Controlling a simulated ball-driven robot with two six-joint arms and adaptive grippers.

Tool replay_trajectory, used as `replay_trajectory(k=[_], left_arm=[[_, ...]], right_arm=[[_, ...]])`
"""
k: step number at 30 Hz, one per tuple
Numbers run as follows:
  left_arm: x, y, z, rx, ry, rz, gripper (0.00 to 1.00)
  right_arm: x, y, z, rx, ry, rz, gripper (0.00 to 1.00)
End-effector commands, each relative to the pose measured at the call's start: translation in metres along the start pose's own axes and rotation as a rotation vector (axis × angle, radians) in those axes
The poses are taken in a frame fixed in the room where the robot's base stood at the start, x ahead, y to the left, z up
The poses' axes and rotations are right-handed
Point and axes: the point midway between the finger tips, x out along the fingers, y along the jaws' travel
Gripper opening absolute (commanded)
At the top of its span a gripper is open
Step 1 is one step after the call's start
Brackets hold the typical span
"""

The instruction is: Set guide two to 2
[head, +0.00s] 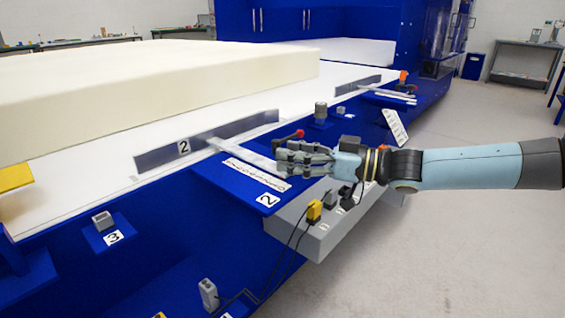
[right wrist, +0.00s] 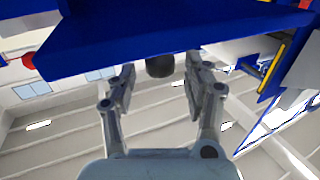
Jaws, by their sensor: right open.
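Guide two is a dark upright plate (head: 225,132) with a "2" label, standing along the white bed's edge. Its pale slide bar (head: 240,154) runs out over a blue bracket (head: 225,182) that carries a printed scale strip (head: 257,174) and another "2" label. That gripper is open, at the outer end of the slide bar; contact cannot be told. In the right wrist view, a dark round knob (right wrist: 160,66) shows between the spread fingers, below a blue panel. The scale reading is too small to tell.
A thick cream foam block (head: 150,90) lies on the white bed. A second guide (head: 345,86) stands farther back. A grey box (head: 320,235) with a yellow connector and cables sits below my right gripper. A bracket labelled "3" (head: 113,238) is nearer.

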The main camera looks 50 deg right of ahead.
Motion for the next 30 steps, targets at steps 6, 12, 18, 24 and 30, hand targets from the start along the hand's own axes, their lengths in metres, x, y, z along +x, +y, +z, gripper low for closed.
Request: replay_trajectory(k=[6,12,18,24,30], left_arm=[[0.017,0.001,0.006,0.001,-0.009,0.000,0.40],[0.016,0.001,0.005,0.001,-0.009,0.000,0.40],[0.016,0.001,0.004,0.001,-0.007,0.000,0.40],[0.016,0.001,0.004,0.001,-0.007,0.000,0.40],[0.016,0.001,0.004,0.001,-0.006,0.000,0.40]], right_arm=[[0.022,0.000,0.002,0.001,0.000,-0.001,0.51],[0.024,0.000,-0.001,0.000,0.000,-0.001,0.51],[0.024,0.000,-0.001,0.000,0.000,-0.001,0.38],[0.024,0.000,-0.001,0.000,0.000,-0.001,0.11],[0.024,0.000,-0.001,0.000,-0.001,-0.001,0.00]])
